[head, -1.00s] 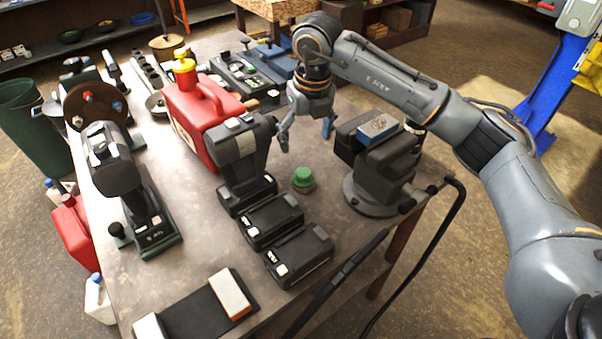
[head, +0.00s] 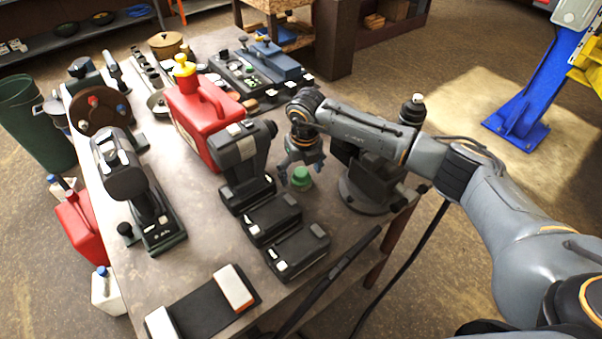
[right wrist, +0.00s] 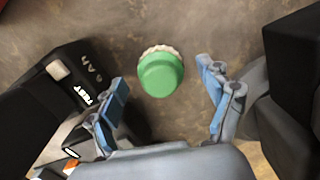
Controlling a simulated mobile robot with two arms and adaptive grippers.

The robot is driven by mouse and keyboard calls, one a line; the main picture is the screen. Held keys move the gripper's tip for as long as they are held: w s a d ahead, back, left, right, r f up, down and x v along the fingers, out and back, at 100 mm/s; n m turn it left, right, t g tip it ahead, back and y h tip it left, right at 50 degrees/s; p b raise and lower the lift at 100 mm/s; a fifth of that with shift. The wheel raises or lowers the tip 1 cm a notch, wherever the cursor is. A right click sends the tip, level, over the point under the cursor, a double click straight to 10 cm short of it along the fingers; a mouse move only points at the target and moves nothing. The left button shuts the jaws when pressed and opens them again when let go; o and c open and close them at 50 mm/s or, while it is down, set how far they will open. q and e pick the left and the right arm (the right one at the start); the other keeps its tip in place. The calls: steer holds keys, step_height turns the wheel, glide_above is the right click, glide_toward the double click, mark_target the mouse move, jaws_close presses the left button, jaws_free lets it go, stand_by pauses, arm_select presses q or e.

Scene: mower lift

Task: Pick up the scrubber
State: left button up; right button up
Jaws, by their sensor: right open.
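The scrubber, a small round thing with a green top and a pale rim (head: 301,178), stands on the workbench between the drill and the vise. In the right wrist view the scrubber (right wrist: 161,73) lies ahead of the open fingers, roughly midway between them. My right gripper (head: 302,168) is open and points down just above and behind the scrubber. In the right wrist view its blue-padded fingertips (right wrist: 163,82) are spread on either side, with nothing gripped. Whether a finger touches the scrubber cannot be told. My left gripper is not in view.
A black drill (head: 242,160) stands close left of my right gripper, with two battery packs (head: 297,250) in front. A dark vise (head: 368,187) is close on the right. A red fuel can (head: 196,118) stands behind the drill. Bare bench (head: 200,248) lies at the front left.

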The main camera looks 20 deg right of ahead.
steer(key=shift+f, duration=0.35)
steer(key=c, duration=1.3)
steer(key=shift+r, duration=0.15)
steer(key=shift+r, duration=0.25)
step_height(320, 180, up, 2)
steer(key=shift+w+b, duration=0.1)
steer(key=shift+b, duration=0.45)
steer(key=shift+s+a+r+b, duration=0.35)
steer(key=shift+s+r+b, duration=0.55)
steer(key=shift+s+r, duration=1.15)
steer(key=shift+s+a+r+b, duration=0.35)
steer(key=shift+s+r+b, duration=0.85)
steer(key=shift+s, duration=1.45)
steer(key=shift+s+a+r+b, duration=0.35)
steer(key=shift+s+r+b, duration=0.3)
steer(key=shift+s+r, duration=1.5)
steer(key=shift+s+f, duration=0.2)
steer(key=shift+f, duration=0.05)
